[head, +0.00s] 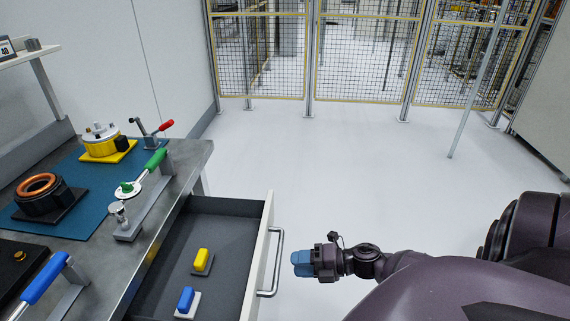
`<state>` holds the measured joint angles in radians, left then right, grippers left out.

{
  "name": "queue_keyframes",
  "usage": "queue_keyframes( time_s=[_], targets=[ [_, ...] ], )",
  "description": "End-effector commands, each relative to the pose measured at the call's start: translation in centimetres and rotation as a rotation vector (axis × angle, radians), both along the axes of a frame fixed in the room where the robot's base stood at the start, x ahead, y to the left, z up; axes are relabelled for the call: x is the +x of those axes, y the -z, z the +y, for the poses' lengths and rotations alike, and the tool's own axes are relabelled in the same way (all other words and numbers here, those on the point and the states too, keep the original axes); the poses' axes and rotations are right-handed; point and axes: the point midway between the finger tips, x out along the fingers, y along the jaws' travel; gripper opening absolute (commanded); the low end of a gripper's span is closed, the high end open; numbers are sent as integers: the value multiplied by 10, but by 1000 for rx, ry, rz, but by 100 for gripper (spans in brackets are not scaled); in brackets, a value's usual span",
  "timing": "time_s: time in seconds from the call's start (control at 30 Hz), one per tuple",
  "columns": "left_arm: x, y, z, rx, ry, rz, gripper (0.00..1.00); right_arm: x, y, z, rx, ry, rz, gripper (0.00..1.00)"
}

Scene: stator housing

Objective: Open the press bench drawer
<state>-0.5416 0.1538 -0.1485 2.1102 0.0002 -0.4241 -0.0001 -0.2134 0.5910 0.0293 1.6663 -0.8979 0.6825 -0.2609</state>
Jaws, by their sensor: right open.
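The press bench drawer (258,252) stands pulled out from under the grey bench top (185,185), with its interior in view. Its silver bar handle (278,262) is on the white front face, at the right. Inside lie a yellow block (202,260) and a blue block (186,300), each on a small base. My right gripper (296,263), with blue fingertips, is just right of the handle and appears apart from it. It is open and empty. My left gripper is not in view.
On the bench are a blue mat (85,210), a yellow-based housing (104,142), a black ring-shaped part (44,195) and toggle clamps with green (155,160), red (165,126) and blue (45,278) handles. Clear floor (330,160) lies right of the drawer, up to a mesh fence (365,60).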

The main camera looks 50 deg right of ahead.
Motion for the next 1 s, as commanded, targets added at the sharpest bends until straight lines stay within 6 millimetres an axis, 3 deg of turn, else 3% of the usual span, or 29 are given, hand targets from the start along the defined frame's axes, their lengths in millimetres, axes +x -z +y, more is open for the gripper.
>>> queue_keyframes(
  time_s=[0.1,0.33,1.0],
  targets=[
    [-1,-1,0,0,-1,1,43,-16,-5,-13,-1,0,1,41],
    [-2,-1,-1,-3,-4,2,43,-34,-9,-26,0,0,0,41],
    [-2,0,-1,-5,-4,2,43,-36,-10,-28,1,0,-1,41]
  ],
)
